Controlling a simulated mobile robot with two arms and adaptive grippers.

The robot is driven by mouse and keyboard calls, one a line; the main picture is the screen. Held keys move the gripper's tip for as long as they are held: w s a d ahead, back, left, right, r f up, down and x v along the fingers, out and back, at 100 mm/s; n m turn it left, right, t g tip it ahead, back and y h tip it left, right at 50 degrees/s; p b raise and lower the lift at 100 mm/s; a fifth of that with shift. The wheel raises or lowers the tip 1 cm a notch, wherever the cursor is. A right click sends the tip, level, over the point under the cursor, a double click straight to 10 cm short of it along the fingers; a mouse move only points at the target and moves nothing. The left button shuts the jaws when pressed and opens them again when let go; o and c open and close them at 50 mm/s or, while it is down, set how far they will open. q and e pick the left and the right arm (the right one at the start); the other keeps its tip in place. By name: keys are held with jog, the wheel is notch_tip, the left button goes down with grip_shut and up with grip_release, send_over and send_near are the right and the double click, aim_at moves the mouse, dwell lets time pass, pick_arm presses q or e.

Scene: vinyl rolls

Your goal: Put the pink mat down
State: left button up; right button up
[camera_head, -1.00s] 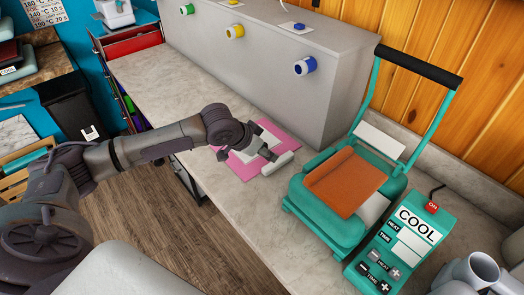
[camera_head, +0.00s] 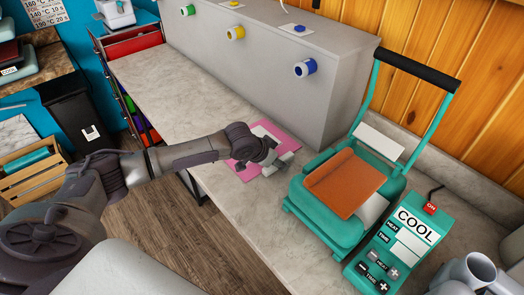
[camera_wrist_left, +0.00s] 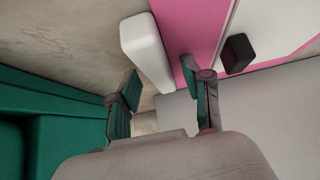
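The pink mat (camera_head: 247,172) lies flat on the grey counter, with a white sheet on it. Its edge also shows in the left wrist view (camera_wrist_left: 185,28). A white bar (camera_head: 285,157) lies at its near right edge, partly hidden by my gripper; it shows as a white block in the wrist view (camera_wrist_left: 145,45). My left gripper (camera_head: 275,161) is low over this edge. In the wrist view its fingers (camera_wrist_left: 161,100) are apart, with counter showing between them and the mat beyond. Whether a finger touches the mat I cannot tell. My right gripper is not in view.
A teal heat press (camera_head: 330,228) with an orange piece (camera_head: 345,186) stands close to the right, beside a teal control box (camera_head: 400,250). A grey cabinet (camera_head: 270,70) with coloured rolls bounds the back. The counter (camera_head: 160,88) is clear to the upper left.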

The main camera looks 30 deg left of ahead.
pick_arm(q)
grip_shut()
jog(key=shift+r, duration=0.1)
